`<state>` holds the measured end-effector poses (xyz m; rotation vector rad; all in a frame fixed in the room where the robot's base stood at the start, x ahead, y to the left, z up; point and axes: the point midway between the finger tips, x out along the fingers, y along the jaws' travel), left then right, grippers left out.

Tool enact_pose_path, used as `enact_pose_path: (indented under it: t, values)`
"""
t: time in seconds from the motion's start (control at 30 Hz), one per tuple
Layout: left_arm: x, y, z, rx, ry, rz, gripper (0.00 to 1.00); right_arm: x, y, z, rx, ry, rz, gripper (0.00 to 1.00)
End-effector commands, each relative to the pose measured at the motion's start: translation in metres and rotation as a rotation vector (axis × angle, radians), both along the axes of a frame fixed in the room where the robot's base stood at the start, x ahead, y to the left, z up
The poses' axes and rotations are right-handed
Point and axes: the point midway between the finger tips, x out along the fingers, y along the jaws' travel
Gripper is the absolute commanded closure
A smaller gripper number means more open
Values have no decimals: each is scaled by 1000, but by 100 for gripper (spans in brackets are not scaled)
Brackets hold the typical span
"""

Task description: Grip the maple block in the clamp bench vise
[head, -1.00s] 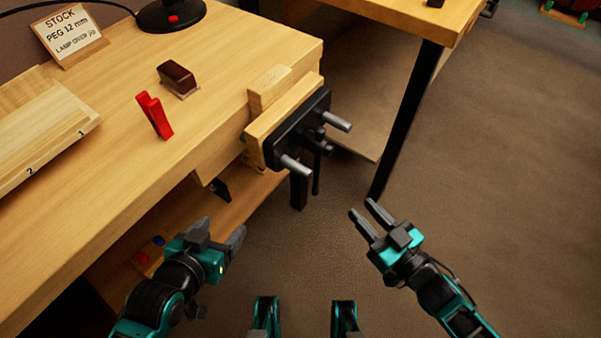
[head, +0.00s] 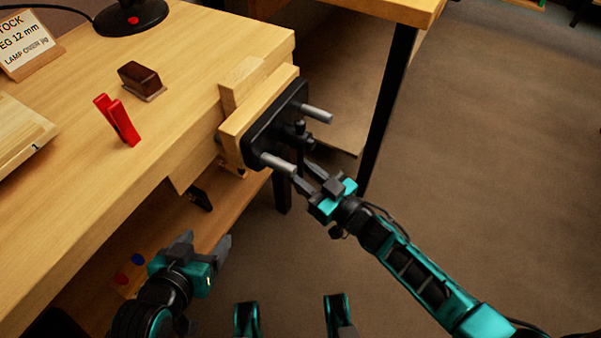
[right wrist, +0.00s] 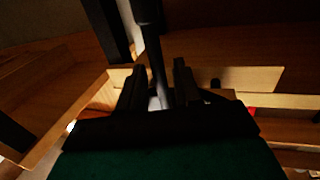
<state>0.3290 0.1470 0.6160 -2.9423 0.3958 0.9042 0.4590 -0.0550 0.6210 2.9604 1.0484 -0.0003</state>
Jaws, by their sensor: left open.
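The maple block (head: 240,83) is a pale wooden block standing upright at the bench edge, between the bench and the vise's wooden jaw. The bench vise (head: 262,125) has that wooden jaw, a black front plate, two grey rods and a black handle at its centre (head: 300,137). I cannot tell whether the jaw touches the block. My right gripper (head: 306,174) is at the lower end of the vise handle, with its fingers apart. In the right wrist view the handle bar (right wrist: 151,45) runs between the fingers, with gaps showing. My left gripper (head: 208,240) is open and empty, below the bench top.
A red clip-like object (head: 118,120) and a dark brown block (head: 140,78) lie on the bench top (head: 180,45). A lamp base (head: 130,17) and a stock card (head: 25,45) are behind. A second table's dark leg (head: 388,105) stands right of the vise. Open floor lies to the right.

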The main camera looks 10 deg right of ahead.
Motion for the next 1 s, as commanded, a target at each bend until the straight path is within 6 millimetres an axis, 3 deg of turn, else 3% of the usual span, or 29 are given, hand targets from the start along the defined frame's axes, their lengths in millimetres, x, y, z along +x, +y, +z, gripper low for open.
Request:
enact_pose_path:
  t: [0.4,0.77,1.0]
  values:
    - [0,1,0,3,-1,-3,30,8,6,0,1,1,-1,67]
    - [2,2,1,8,-5,-6,30,7,6,0,1,1,0,100]
    - [3,2,1,8,-7,-6,30,7,6,0,1,1,0,100]
